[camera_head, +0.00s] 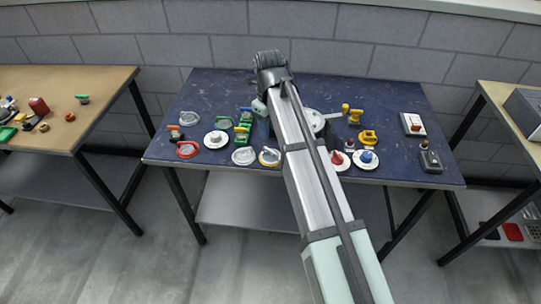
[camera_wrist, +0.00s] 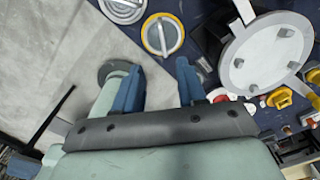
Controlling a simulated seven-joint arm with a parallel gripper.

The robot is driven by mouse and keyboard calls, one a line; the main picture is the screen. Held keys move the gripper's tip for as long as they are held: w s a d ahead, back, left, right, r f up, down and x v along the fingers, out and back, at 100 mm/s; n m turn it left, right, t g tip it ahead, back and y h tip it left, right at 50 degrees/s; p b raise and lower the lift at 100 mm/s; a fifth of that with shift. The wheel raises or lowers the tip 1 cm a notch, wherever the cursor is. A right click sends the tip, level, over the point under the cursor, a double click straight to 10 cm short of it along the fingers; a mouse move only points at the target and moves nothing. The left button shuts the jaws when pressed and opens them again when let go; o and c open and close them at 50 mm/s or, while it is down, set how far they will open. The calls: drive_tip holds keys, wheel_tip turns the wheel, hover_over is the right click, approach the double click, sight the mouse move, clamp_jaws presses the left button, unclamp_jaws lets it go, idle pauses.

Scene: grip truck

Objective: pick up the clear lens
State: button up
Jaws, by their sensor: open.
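A pale grey-rimmed disc (camera_head: 244,156) lies near the front edge of the blue table and looks like the clear lens; it also shows at the top of the wrist view (camera_wrist: 123,8). A similar grey-rimmed disc (camera_head: 190,118) lies farther back left, so I cannot be sure which is meant. A yellow-rimmed disc (camera_head: 269,156) lies just right of the first; it also shows in the wrist view (camera_wrist: 162,34). My gripper (camera_wrist: 162,88) is open and empty, its blue fingers apart from these discs. In the head view my arm hides most of the gripper.
A red-rimmed disc (camera_head: 187,150), a white disc (camera_head: 216,139) and green pieces (camera_head: 242,128) lie nearby. A large white round part (camera_wrist: 268,58) is right of my fingers. Yellow pieces (camera_head: 368,136) and switch boxes (camera_head: 412,124) are right.

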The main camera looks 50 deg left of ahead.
sight(271, 150)
drive_tip(key=shift+w+f, duration=0.15)
drive_tip(key=shift+f, duration=2.2)
drive_tip(key=shift+w+f, duration=0.1)
drive_tip(key=shift+f, duration=2.2)
drive_tip(key=shift+c, duration=0.2)
clamp_jaws()
